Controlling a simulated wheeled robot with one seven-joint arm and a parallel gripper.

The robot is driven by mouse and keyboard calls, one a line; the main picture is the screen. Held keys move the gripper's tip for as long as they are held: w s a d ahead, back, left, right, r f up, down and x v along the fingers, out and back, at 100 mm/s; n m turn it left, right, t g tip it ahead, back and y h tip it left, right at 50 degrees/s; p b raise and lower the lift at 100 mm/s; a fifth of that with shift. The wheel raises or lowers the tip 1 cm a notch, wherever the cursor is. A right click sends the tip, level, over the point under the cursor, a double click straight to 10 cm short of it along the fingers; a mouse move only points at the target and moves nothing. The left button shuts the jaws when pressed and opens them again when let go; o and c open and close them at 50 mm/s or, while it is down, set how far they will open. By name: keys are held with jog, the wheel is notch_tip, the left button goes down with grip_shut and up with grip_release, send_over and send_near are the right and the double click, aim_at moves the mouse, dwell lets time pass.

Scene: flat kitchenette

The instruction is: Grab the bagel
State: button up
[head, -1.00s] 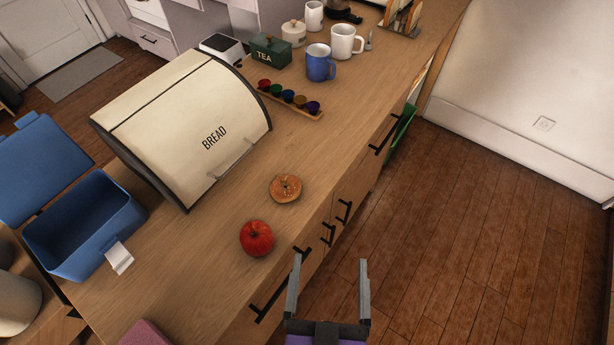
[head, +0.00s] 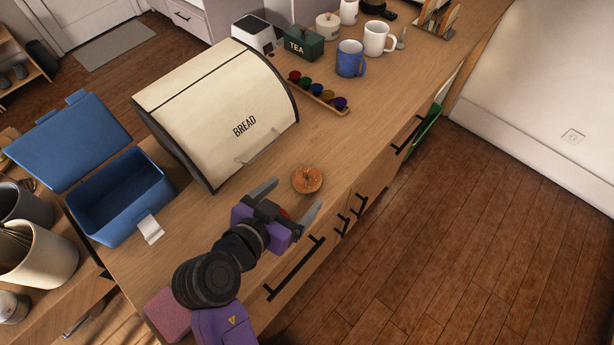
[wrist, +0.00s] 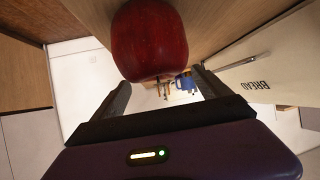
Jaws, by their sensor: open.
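The bagel (head: 307,179) lies on the wooden counter in front of the bread box, brown and round. My gripper (head: 294,199) is open and points toward the bagel, with its fingers short of it in the head view. A red apple (wrist: 149,40) sits close to my gripper and fills the top middle of the wrist view. In the head view the apple is mostly hidden behind my gripper, with only a sliver of red showing. I cannot make out the bagel in the wrist view. Nothing is between the fingers that I can tell.
A cream bread box (head: 215,110) stands behind the bagel. A blue open lunch box (head: 120,200) is at the left. Colored cups in a wooden tray (head: 342,110), a tea tin (head: 304,44) and mugs (head: 350,58) stand further back.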

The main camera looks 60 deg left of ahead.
aim_at(308, 177)
jog(key=x, duration=0.2)
jog(key=p+x, duration=0.1)
jog(key=x, duration=0.2)
jog(key=shift+w+a+r+p, duration=0.1)
jog(key=shift+w+a+p, duration=0.15)
jog(key=shift+a+p, duration=0.2)
jog(key=shift+w+a+f, duration=0.25)
jog(key=shift+w+f, duration=0.1)
jog(key=shift+w, duration=0.1)
jog(key=shift+c, duration=0.2)
jog(key=c, duration=0.7)
